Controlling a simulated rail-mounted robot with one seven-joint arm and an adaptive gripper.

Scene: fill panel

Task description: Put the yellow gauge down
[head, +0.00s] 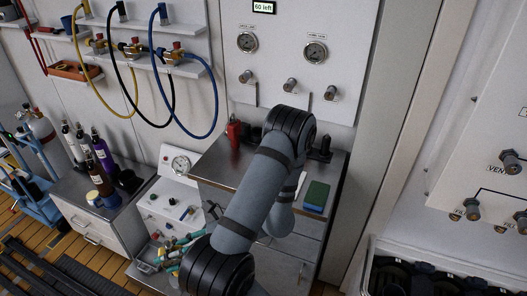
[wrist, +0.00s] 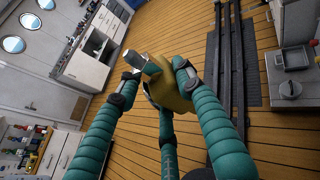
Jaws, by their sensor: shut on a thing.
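The yellow gauge (wrist: 178,93) is in the middle of the wrist view, between the teal fingers of my gripper (wrist: 155,85). The fingers are shut on it, and they and a grey metal part cover some of it. Its dial face does not show clearly. In the head view my gripper (head: 180,250) is low in the picture, left of my forearm, in front of the drawers and the white gauge box. I cannot make out the yellow gauge there. In the wrist view it is held above the plank floor, apart from any surface.
A steel-topped cabinet (head: 222,163) holds a red bottle (head: 234,130) and a green-and-blue block (head: 316,196). A lower cabinet (head: 84,190) at left carries several bottles. The white gauge box (head: 176,190) stands between them. Dark rails (wrist: 226,90) run along the floor (wrist: 180,30).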

